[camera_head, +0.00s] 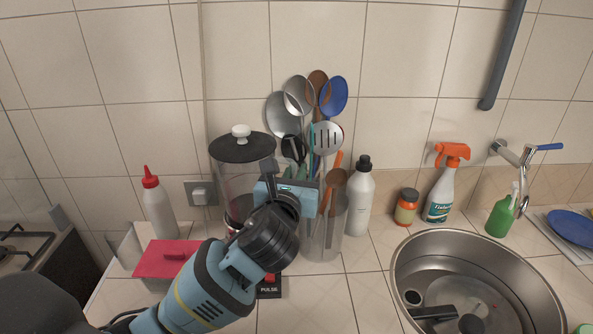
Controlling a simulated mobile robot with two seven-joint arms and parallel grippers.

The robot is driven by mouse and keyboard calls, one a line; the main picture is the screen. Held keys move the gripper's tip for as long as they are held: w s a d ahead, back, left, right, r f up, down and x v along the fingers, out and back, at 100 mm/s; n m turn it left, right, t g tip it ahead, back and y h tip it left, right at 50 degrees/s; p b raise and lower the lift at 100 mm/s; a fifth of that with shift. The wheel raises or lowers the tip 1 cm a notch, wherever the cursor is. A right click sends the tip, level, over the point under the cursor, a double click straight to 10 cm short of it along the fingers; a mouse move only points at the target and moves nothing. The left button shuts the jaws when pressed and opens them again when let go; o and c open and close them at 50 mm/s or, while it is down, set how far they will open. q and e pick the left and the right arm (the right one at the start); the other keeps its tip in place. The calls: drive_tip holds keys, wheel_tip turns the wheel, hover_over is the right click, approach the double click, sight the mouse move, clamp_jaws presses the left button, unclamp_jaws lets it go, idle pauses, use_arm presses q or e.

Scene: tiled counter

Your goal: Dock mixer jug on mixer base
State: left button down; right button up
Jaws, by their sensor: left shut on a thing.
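The mixer jug (234,180) is a clear container with a black lid and a white knob, upright at the centre left. My left gripper (282,172) is at the jug's right side, shut on what looks like its handle. My wrist hides most of the handle and the jug's lower part. The mixer base (269,288) shows only as a dark corner with a red button and the word PULSE, below my left wrist. Whether the jug's bottom touches the base is hidden. My right gripper is not in view.
A clear holder of utensils (321,235) stands close to the right of my left gripper, with a white bottle (359,200) beside it. A red-lidded box (168,258) and a red-capped bottle (158,205) stand left. A steel sink (402,262) is at the right.

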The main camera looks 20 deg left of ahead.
use_arm(q)
drive_tip(key=shift+f, duration=0.15)
drive_tip(key=c, duration=1.8)
unclamp_jaws()
drive_tip(key=shift+o, duration=0.2)
drive_tip(key=shift+f, duration=0.1)
drive_tip(key=shift+s, duration=0.1)
